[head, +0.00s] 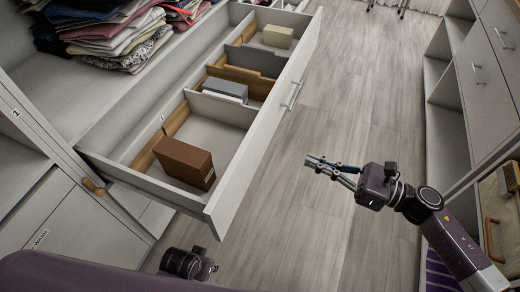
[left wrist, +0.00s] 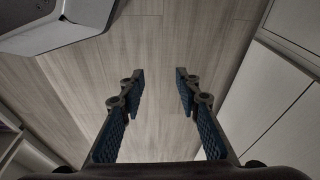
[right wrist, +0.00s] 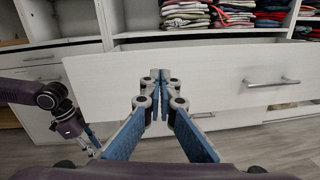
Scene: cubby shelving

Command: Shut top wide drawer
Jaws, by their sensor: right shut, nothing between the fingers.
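The wide drawer (head: 267,140) is pulled far out of the white shelving in the head view. Its white front with a bar handle (head: 292,95) faces right. My right gripper (head: 312,162) is shut and empty, in the air apart from the drawer front. In the right wrist view, its fingertips (right wrist: 158,76) point at the drawer front (right wrist: 215,80), left of the bar handle (right wrist: 271,83). Whether they touch it cannot be told from that view alone. My left gripper (left wrist: 160,78) is open and empty in the left wrist view, above the floor. Its fingers are not visible in the head view.
The drawer holds a brown box (head: 184,162), a grey box (head: 225,89) and a beige box (head: 278,36) between dividers. Folded clothes (head: 115,35) lie on the shelf above. Wooden floor (head: 350,90) lies clear between the drawer and another cabinet (head: 485,80) at right.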

